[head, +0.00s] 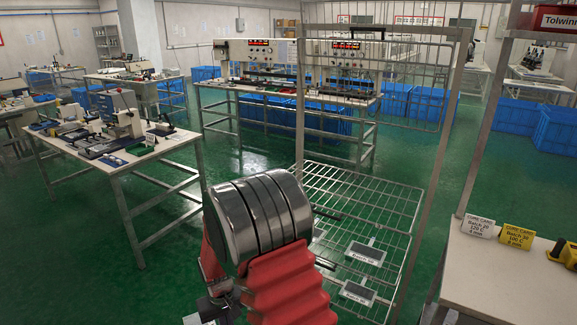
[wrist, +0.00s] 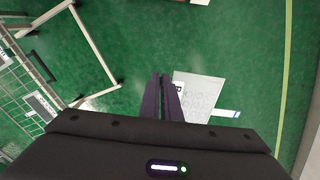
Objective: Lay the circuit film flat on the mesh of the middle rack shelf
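The circuit film (wrist: 200,92) is a pale, translucent sheet with faint traces and a blue-and-white tail at its lower right, in the wrist view. My gripper (wrist: 162,78) has its two dark fingers close together at the film's left edge; they appear shut on it, though the contact is partly hidden. The film hangs over green floor. The wire rack (head: 462,90) stands right of my arm in the head view. A mesh shelf (head: 385,200) shows, bearing grey-framed plates (head: 367,252) and dark bars. My arm hides its left part. Its edge also shows left in the wrist view (wrist: 18,78).
Another wire grid (head: 385,75) stands at the rack's upper part. A workbench (head: 120,160) stands at left.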

